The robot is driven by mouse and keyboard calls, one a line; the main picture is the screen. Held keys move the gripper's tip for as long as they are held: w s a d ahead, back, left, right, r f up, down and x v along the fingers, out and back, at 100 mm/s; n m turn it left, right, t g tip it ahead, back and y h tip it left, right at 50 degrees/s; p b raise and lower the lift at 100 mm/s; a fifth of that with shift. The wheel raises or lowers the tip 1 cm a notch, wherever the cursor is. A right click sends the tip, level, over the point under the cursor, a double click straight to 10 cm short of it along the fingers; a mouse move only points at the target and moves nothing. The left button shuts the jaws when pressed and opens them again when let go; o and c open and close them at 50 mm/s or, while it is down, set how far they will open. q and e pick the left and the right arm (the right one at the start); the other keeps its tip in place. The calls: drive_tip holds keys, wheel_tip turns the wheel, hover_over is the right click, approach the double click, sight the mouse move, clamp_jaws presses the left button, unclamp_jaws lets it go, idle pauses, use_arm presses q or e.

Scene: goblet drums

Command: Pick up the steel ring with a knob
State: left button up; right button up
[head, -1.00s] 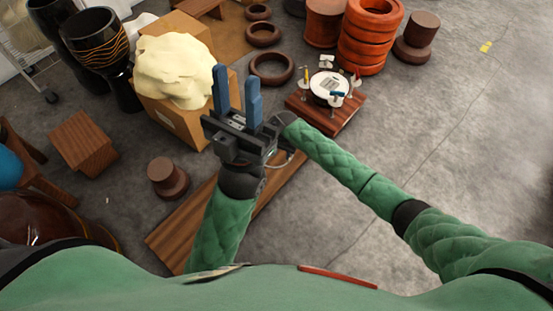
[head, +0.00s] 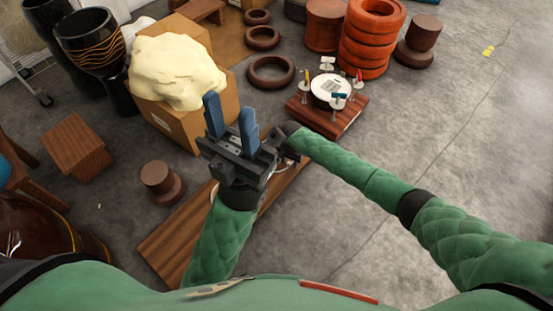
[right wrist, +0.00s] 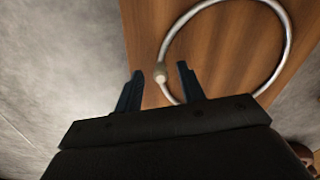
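The steel ring (right wrist: 289,38) lies over a brown wooden board (right wrist: 225,55) in the right wrist view; its top and part of its near side are out of sight. Its pale round knob (right wrist: 160,74) is on the ring's left side. My right gripper (right wrist: 160,83) is open, with the knob showing in the gap between its blue fingertips. I cannot tell whether they touch it. In the head view the right gripper is mostly hidden behind my left gripper. My left gripper (head: 229,110) is open and empty, pointing up above the board (head: 168,243).
A cardboard box (head: 205,110) with a cream lump stands beyond my left gripper. A small wooden platform (head: 335,120) holds a white round drum part (head: 331,90). Brown spool (head: 160,183) sits left of the board.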

drive_tip(key=shift+f, duration=0.45)
drive_tip(key=shift+c, duration=0.5)
clamp_jaws()
